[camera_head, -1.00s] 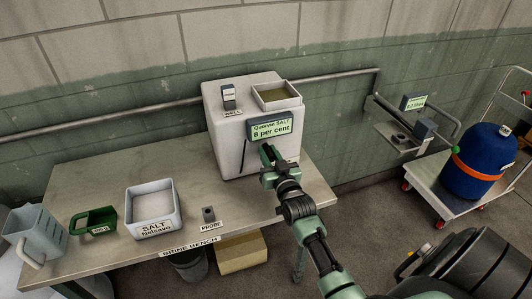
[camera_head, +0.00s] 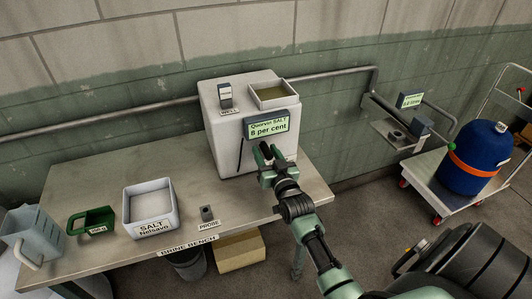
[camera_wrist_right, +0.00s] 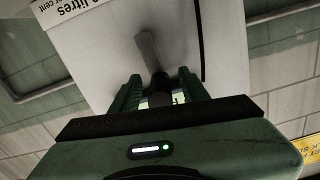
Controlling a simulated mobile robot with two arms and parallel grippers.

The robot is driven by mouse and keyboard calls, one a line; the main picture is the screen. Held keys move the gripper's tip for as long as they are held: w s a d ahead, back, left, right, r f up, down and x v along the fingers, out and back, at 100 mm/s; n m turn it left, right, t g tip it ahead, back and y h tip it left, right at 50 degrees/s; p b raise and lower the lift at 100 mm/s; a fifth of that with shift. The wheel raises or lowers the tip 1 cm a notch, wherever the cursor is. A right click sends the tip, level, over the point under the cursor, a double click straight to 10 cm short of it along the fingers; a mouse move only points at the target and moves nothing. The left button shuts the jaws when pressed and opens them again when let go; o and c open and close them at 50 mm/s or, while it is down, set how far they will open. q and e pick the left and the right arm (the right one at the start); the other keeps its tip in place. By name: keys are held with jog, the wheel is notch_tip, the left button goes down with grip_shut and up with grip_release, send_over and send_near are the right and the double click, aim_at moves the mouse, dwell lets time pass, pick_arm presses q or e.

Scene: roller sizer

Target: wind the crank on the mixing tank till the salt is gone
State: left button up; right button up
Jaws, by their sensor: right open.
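The mixing tank (camera_head: 222,140) is a white box at the right end of the bench, with a display reading "8 per cent" (camera_head: 267,127). An open tray (camera_head: 276,104) with dull greenish contents sits on its top; I cannot make out salt grains in it. My right gripper (camera_head: 266,154) is open at the tank's front face. In the right wrist view the crank (camera_wrist_right: 147,48), a grey arm with a dark handle, lies between the spread fingers (camera_wrist_right: 160,84); I cannot tell whether they touch it. In the head view the gripper hides the crank. My left gripper is not in view.
A pipe runs along the wall behind. At right are a wall shelf (camera_head: 390,135) and a blue drum (camera_head: 475,165) on a trolley.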

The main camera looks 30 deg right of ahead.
jog(key=b+v, duration=0.1)
jog(key=v, duration=0.7)
jog(key=shift+w, duration=0.1)
jog(key=shift+a, duration=0.1)
